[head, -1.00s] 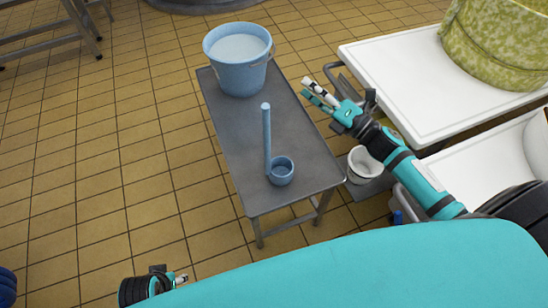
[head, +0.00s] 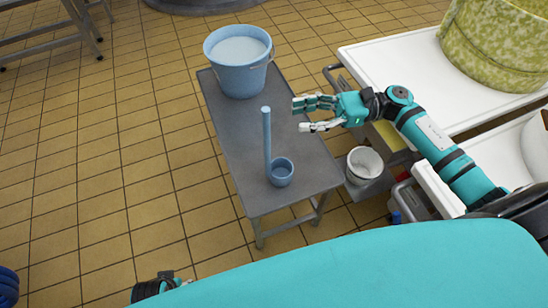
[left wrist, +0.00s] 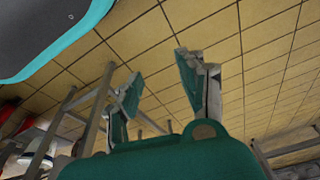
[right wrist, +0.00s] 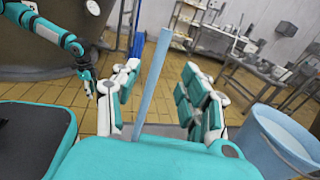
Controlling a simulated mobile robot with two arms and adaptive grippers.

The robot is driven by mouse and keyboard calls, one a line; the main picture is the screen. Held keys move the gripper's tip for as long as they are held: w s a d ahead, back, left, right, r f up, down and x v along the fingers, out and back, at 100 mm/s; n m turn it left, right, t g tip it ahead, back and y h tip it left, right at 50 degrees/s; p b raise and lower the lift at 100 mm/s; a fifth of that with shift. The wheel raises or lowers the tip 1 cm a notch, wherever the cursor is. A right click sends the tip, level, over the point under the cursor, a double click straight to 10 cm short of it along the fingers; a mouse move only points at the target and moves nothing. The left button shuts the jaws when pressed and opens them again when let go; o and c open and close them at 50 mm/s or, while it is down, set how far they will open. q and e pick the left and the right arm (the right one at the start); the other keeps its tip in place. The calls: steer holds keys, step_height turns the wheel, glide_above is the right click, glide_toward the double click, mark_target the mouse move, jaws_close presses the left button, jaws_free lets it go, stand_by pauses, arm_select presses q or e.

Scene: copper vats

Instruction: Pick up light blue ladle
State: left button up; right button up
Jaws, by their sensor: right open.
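The light blue ladle (head: 267,140) stands on the grey metal table, its long handle upright and its cup (head: 281,171) on the tabletop. My right gripper (head: 300,115) is open and empty, to the right of the handle, with its fingers pointing left towards it. In the right wrist view the handle (right wrist: 154,80) shows in line with the gap between the fingers (right wrist: 160,72), apparently beyond them; the cup is hidden. My left gripper (head: 184,283) is mostly hidden at the bottom of the head view. Its fingers (left wrist: 157,68) are apart and empty in the left wrist view.
The grey table (head: 235,150) also bears a light blue bucket (head: 239,75) with whitish content at its far end. To the right are a white-topped table (head: 400,75) with a green mottled vat (head: 495,50), and a small white bucket (head: 364,165). Tiled floor lies free on the left.

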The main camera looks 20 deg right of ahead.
mark_target(267, 121)
steer(key=shift+w+a+p, duration=0.2)
steer(key=shift+w+a, duration=0.05)
steer(key=shift+a, duration=1.2)
steer(key=shift+w+a+p, duration=0.2)
steer(key=shift+a+p, duration=0.05)
steer(key=shift+a, duration=1.2)
steer(key=shift+w+a+p, duration=0.2)
steer(key=shift+w+a, duration=0.05)
steer(key=shift+a, duration=1.2)
arm_select(q)
steer(key=f, duration=0.1)
steer(key=s+f, duration=0.1)
steer(key=f, duration=0.1)
steer(key=s+f, duration=0.1)
steer(key=shift+a+f, duration=0.1)
steer(key=shift+f, duration=0.15)
arm_select(e)
steer(key=shift+c, duration=0.4)
jaws_close()
